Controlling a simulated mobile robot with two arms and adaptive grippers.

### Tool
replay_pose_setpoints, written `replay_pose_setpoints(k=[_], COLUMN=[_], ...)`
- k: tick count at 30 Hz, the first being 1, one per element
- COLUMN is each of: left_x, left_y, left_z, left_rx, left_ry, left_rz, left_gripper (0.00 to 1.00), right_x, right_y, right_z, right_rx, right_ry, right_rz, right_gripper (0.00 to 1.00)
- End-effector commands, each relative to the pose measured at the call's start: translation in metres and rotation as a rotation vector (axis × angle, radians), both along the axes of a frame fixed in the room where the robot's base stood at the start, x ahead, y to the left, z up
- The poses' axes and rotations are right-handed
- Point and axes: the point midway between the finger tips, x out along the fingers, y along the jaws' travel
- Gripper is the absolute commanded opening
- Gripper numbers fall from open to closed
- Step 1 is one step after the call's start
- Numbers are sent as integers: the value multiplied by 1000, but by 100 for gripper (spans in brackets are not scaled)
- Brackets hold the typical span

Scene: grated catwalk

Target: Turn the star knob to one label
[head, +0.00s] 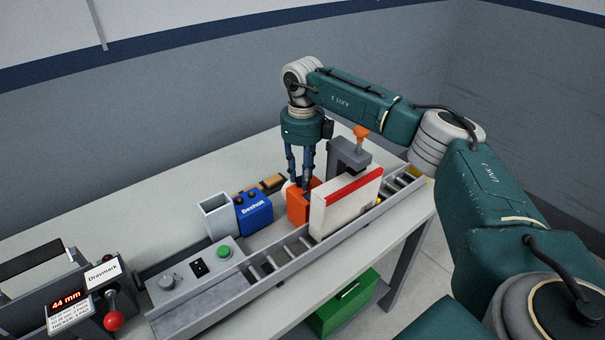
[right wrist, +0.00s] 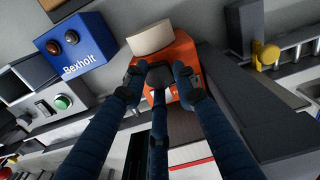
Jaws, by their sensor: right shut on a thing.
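An orange housing (head: 297,210) stands on the bench beside the white box with a red stripe. My right gripper (head: 304,184) comes down onto it from above, its dark blue fingers closed in at its top. In the right wrist view the fingers (right wrist: 160,78) close around a spot on the orange housing (right wrist: 184,52), and a blank cream plate (right wrist: 150,38) shows beyond them. The star knob itself is hidden between the fingers, so its pointing direction and the label texts cannot be read. My left gripper is not in view.
A white box with a red stripe (head: 345,204) and a grey clamp with an orange handle (head: 361,132) stand close on the right. A blue Bexholt box (head: 254,212) stands left. A roller track (head: 277,260) runs along the front. A Dravmark unit (head: 103,273) is far left.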

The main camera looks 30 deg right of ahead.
Motion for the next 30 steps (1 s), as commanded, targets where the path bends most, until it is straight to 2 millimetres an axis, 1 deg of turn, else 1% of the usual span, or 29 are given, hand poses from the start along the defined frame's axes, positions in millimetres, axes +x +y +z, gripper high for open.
replay_pose_setpoints(k=[3, 9, 24, 25, 27, 30], left_x=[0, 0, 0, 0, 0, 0], left_y=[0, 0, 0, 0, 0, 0], left_z=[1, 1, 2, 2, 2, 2], left_rx=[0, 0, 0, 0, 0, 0], left_ry=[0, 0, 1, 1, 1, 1], left_rz=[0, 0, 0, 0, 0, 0], left_gripper=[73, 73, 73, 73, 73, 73], right_x=[1, 1, 1, 1, 1, 1], right_y=[0, 0, 0, 0, 0, 0], right_z=[2, 2, 2, 2, 2, 1], right_rx=[0, 0, 0, 0, 0, 0], right_ry=[-4, -4, -5, -5, -4, -3], right_rz=[-54, -107, -122, -122, -122, -121], right_gripper=[1, 1, 1, 31, 45, 47])
